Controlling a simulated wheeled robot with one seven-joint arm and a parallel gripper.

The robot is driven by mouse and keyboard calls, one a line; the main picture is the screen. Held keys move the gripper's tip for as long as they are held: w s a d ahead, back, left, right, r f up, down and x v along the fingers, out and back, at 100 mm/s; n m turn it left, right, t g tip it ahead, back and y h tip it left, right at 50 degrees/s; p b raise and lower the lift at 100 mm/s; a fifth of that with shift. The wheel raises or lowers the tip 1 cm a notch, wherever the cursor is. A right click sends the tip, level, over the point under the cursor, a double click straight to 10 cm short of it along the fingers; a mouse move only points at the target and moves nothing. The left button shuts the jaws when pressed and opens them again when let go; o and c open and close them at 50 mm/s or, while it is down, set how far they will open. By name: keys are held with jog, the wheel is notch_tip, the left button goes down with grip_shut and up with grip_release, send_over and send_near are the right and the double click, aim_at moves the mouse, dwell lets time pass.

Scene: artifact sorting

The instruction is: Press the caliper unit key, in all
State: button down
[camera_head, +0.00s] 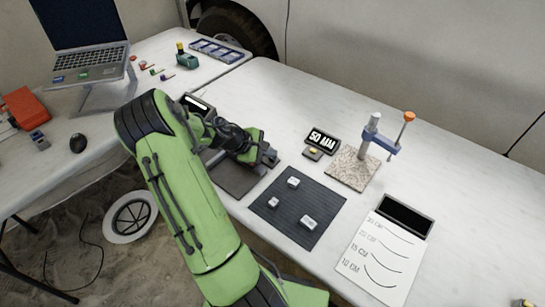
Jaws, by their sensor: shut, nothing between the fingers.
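A dark display (322,139) reading "50 MM" stands on the table right of my gripper. A small dark box in front of it bears a yellow key (315,151); the picture is too small to show any label on it. A gauge stand (370,135) with a grey post, blue arm and orange knob stands on a speckled base (350,172) to the right. My gripper (269,157) is shut and empty, left of the yellow key and apart from it. My green arm hides part of the table's left side.
A dark ribbed mat (270,212) holds several pale blocks. A white sheet (372,262) with size marks and a black tray (404,216) lie at right. Another display (198,104) and a grey plate (235,180) are partly behind my arm.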

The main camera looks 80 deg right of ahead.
jog(key=shift+w+a+f, duration=0.2)
jog(key=shift+a+f, duration=0.05)
notch_tip(320, 180, up, 6)
jog(key=p, duration=0.5)
jog(key=shift+d+f, duration=0.1)
jog(key=shift+f, duration=0.15)
dwell(0.5)
